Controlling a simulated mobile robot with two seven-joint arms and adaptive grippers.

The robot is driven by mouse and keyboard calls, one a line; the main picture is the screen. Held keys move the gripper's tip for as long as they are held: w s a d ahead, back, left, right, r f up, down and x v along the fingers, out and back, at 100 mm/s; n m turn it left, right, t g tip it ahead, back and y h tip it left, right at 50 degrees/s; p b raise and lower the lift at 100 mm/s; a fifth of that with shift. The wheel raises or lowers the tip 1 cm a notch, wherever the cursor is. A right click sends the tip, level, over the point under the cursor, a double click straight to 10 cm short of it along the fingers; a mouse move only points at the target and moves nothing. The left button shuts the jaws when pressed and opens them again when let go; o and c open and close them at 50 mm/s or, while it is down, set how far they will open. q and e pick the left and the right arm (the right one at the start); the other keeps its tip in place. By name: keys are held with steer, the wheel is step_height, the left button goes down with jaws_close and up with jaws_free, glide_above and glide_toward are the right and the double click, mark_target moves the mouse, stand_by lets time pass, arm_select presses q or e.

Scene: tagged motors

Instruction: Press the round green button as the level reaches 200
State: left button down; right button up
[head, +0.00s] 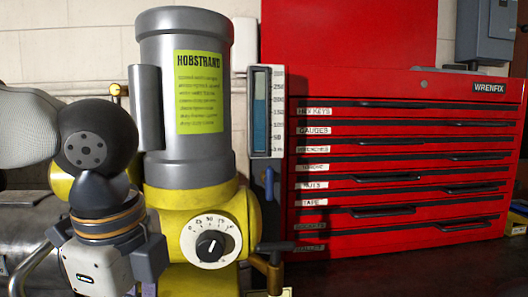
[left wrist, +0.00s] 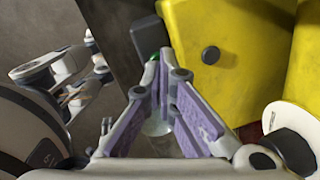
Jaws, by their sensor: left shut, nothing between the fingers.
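The yellow and grey machine (head: 185,95) has an upright gauge (head: 277,110) on its right side, with a narrow window and a printed number scale. The window looks blue to teal, but the exact level is too small to read with certainty. A small green patch, likely the round green button (left wrist: 152,56), shows in the left wrist view right at my left fingertips, mostly hidden behind them. My left gripper (left wrist: 164,56) is shut and empty, its purple-padded fingers meeting at the tips. In the head view its wrist is at the lower left and its fingertips are not visible. My right gripper is not seen.
A white dial with a black knob (head: 210,246) sits on the machine's front. A red tool chest (head: 395,170) with labelled drawers stands to the right. Yellow machine surfaces (left wrist: 215,45) lie close beside my left fingers.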

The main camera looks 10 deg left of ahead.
arm_select(q)
step_height(320, 180, up, 6)
steer(key=shift+f, duration=0.1)
stand_by(0.4)
